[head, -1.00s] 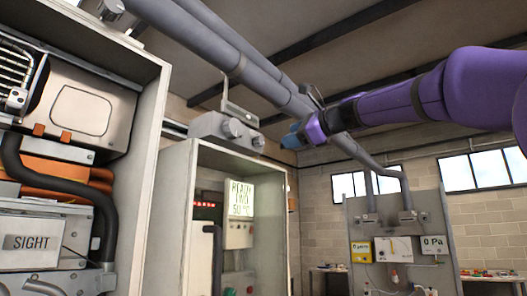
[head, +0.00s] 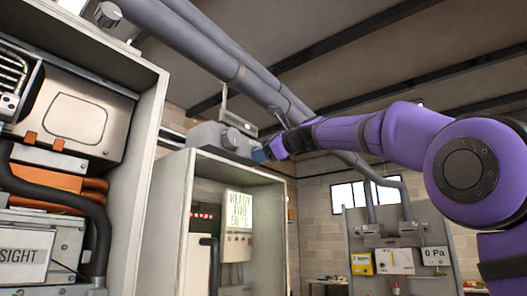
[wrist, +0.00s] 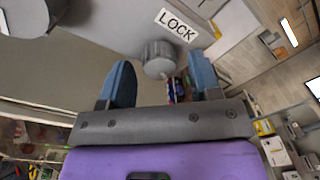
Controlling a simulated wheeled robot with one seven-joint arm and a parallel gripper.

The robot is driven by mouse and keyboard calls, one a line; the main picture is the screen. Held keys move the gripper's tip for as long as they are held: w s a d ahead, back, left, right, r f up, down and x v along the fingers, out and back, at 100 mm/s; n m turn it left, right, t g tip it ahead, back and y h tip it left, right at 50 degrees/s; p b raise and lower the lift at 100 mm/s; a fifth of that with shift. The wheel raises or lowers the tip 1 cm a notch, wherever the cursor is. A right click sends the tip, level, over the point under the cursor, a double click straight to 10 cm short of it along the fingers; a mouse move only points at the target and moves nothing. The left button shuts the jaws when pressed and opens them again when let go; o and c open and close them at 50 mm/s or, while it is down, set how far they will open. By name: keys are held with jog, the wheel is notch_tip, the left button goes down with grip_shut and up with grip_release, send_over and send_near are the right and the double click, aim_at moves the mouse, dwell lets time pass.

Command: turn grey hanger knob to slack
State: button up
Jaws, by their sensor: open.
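A grey hanger box (head: 205,134) with a round grey knob (head: 236,139) sits under the pipe, above the middle cabinet, in the head view. My gripper (head: 263,153) is at the right end of this box, with its blue fingers pointing left. In the wrist view a round grey knob (wrist: 158,56) stands ahead of my open gripper (wrist: 160,80), between the two blue fingers and near their tips. I cannot tell whether they touch it. A white LOCK label (wrist: 177,25) is beside this knob. Another grey knob (wrist: 27,15) is at the upper left. I see no slack label.
Thick grey pipes (head: 215,62) run overhead close to my arm. The middle cabinet (head: 178,225) is below the box, and a larger open cabinet (head: 150,130) stands at left. A grey panel (head: 400,235) with gauges stands farther back at right.

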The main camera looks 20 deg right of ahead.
jog(key=shift+w+a, duration=0.1)
jog(key=c, duration=0.9)
jog(key=shift+n, duration=0.3)
jog(key=n, duration=0.4)
jog(key=shift+n, duration=0.3)
jog(key=n, duration=0.5)
jog(key=shift+n+y, duration=0.3)
jog(key=n, duration=0.5)
jog(key=shift+w+n, duration=0.1)
jog(key=shift+n, duration=0.3)
jog(key=n, duration=0.5)
jog(key=shift+y, duration=0.4)
jog(key=shift+f, duration=0.1)
